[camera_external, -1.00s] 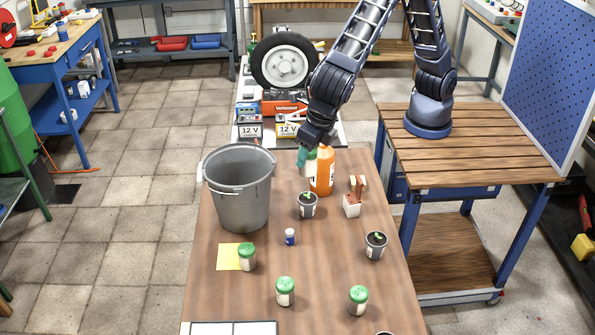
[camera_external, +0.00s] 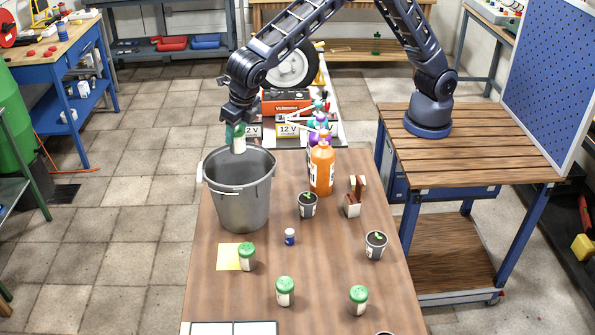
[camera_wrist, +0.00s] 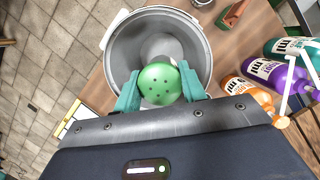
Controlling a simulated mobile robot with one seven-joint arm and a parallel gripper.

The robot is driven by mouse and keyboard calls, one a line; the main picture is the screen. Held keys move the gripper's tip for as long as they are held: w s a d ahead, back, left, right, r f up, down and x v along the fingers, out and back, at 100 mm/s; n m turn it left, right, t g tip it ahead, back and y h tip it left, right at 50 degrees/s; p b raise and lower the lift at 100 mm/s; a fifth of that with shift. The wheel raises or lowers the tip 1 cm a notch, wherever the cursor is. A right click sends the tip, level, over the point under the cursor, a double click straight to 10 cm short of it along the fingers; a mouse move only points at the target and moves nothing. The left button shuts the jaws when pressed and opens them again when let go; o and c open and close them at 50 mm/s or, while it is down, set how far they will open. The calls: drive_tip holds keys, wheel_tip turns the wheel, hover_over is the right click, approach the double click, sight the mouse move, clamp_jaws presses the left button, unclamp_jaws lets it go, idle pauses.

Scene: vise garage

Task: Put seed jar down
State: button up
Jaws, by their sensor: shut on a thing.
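My gripper (camera_external: 236,132) is shut on a seed jar (camera_external: 238,146) with a green lid, held upright over the grey bucket (camera_external: 243,195). In the wrist view, the jar's perforated green lid (camera_wrist: 160,84) sits between my teal fingertips (camera_wrist: 160,92), with the bucket's open mouth (camera_wrist: 113,48) around and below it. Other green-lidded jars stand on the table: one on a yellow note (camera_external: 247,257), one at the front middle (camera_external: 285,291) and one at the front right (camera_external: 358,300).
An orange bottle (camera_external: 321,170) stands right of the bucket, with purple and green-labelled bottles behind it. Space between the front jars is clear.

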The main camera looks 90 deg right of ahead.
wheel_tip(320, 180, down, 23)
drive_tip(key=shift+a+f, duration=0.1)
drive_tip(key=shift+f, duration=0.1)
idle(0.7)
drive_tip(key=shift+f, duration=0.15)
drive_tip(key=o, duration=1.1)
drive_tip(key=shift+c, duration=0.2)
drive_tip(key=v, duration=1.2)
